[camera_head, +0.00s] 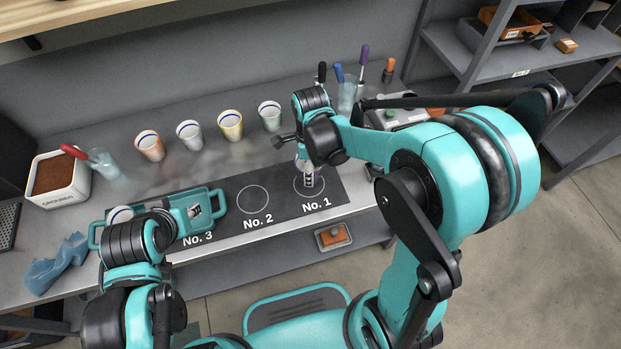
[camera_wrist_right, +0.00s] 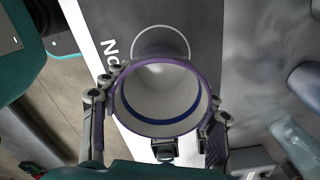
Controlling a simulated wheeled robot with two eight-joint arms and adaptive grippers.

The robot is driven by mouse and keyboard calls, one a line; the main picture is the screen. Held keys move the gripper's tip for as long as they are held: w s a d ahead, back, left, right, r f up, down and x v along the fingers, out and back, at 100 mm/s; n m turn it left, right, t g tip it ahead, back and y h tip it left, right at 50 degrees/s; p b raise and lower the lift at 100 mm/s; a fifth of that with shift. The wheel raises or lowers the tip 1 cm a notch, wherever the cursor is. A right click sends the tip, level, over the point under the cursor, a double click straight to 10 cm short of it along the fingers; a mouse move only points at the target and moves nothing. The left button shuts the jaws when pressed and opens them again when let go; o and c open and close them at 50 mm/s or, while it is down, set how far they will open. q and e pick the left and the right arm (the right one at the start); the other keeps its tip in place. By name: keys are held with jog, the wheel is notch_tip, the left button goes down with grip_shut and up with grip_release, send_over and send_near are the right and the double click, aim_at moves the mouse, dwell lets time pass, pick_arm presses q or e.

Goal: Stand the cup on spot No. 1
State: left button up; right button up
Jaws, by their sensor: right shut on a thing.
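A light cup with a purple rim and a blue inner band shows in the right wrist view as the held cup (camera_wrist_right: 160,120), between the fingers of my right gripper (camera_wrist_right: 158,135). The gripper is shut on it. In the head view the right gripper (camera_head: 308,177) is over spot No. 1 (camera_head: 322,192) on the dark mat (camera_head: 230,188), and mostly hides the cup. The cup looks about upright; I cannot tell whether its base touches the mat. My left gripper (camera_head: 192,212) is by the teal tray (camera_head: 215,195); its fingers are unclear.
Spot No. 2 (camera_head: 253,199) is empty. Several other cups, including a yellow one (camera_head: 230,125), stand along the back. A white cup (camera_head: 121,215) is at the tray's left. A grounds box (camera_head: 58,180) and a blue cloth (camera_head: 57,265) are at the left.

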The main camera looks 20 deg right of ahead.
jog(key=shift+f+b, duration=1)
jog(key=shift+f, duration=1)
jog(key=shift+f, duration=0.15)
jog(key=o, duration=1.3)
jog(key=shift+o, duration=0.2)
